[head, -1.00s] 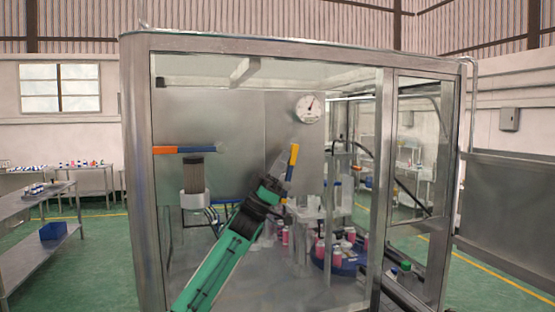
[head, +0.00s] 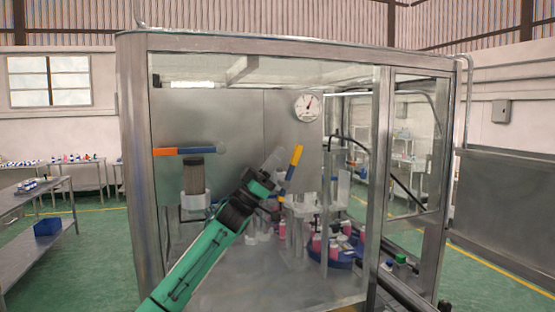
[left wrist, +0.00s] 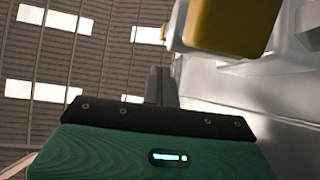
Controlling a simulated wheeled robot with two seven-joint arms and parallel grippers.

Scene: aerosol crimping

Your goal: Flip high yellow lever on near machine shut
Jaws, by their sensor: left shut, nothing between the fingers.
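The yellow lever (head: 296,155) with a blue lower part stands inside the near machine (head: 135,170), tilted with its top leaning right. My left gripper (head: 273,159) is just left of the lever's yellow end, inside the machine's frame. Its fingers are shut and empty. In the left wrist view the yellow lever end (left wrist: 230,25) is close, above and right of the fingers (left wrist: 161,86). A small gap seems to show between them; contact cannot be told for certain. My right gripper is not in view.
An orange-and-blue lever (head: 182,151) lies level at the left of the machine, above a grey cylinder (head: 194,175). A dial gauge (head: 306,107) is on the back panel. A blue turntable (head: 340,255) with pink containers stands right. Metal posts frame the opening.

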